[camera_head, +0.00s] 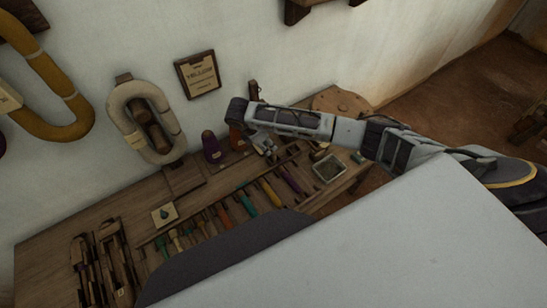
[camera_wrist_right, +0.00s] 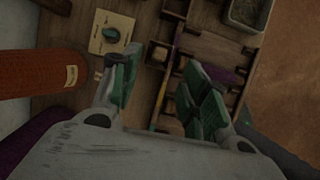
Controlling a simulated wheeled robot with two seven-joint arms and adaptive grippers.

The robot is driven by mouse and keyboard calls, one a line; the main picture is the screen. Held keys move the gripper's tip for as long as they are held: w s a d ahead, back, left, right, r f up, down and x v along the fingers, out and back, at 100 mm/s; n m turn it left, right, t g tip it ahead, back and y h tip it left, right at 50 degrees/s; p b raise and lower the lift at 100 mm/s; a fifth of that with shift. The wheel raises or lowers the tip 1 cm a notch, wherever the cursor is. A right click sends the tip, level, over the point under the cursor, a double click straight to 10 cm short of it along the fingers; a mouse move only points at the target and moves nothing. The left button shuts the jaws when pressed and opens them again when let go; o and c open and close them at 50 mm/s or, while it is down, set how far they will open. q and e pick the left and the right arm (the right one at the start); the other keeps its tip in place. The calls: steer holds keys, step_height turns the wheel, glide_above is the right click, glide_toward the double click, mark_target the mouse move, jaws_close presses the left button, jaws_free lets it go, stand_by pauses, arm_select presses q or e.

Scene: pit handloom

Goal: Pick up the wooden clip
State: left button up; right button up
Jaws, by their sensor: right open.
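My right gripper (camera_head: 264,146) is over the back of the wooden bench, beside an orange-brown spool (camera_head: 240,138). In the right wrist view the gripper (camera_wrist_right: 160,66) is open, its green-padded fingers apart with nothing held between them. Small wooden pieces (camera_wrist_right: 159,53) lie below, between the fingertips, in a divided wooden tray (camera_wrist_right: 205,46). I cannot tell for sure which of them is the wooden clip; it is too dark and small. In the head view the gripper and arm cover this spot. My left gripper is not in view.
The bench (camera_head: 50,246) holds a purple spool (camera_head: 211,147), a row of coloured bobbins (camera_head: 246,202), wooden shuttles (camera_head: 115,262) and a grit-filled dish (camera_head: 328,168). The wall with hanging yarn (camera_head: 146,122) is close behind.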

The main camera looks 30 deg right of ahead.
mark_target(273, 153)
steer(key=shift+x, duration=2.2)
steer(key=shift+f, duration=0.1)
steer(key=shift+x, duration=2.55)
steer(key=shift+s, duration=0.1)
steer(key=shift+c, duration=0.2)
steer(key=c, duration=0.8)
